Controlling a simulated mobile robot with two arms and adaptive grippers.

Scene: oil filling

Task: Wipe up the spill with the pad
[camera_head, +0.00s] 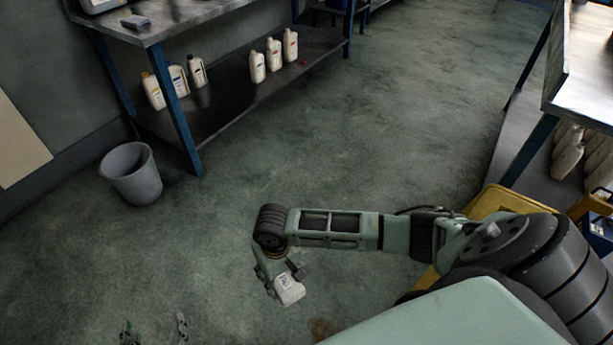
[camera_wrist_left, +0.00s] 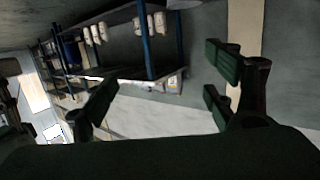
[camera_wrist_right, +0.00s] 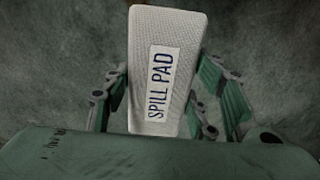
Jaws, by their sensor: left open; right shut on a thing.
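The white spill pad (camera_head: 289,291) is in my right gripper (camera_head: 280,276), low over the floor in the head view. In the right wrist view the pad (camera_wrist_right: 168,60) stands between the fingers, its "SPILL PAD" label showing. A brown patch (camera_head: 325,328), which looks like the spill, lies on the floor at the bottom edge of the head view, right of the pad and partly hidden by my body. My left gripper (camera_head: 156,333) is open and empty at the bottom left; its spread fingers (camera_wrist_left: 170,90) also show in the left wrist view.
A grey bucket (camera_head: 132,173) stands at the left beside a blue-legged workbench (camera_head: 172,18) with several white bottles on its lower shelf. A yellow object (camera_head: 508,200) lies beside my right arm. Another bench (camera_head: 588,85) is at the right. The middle floor is clear.

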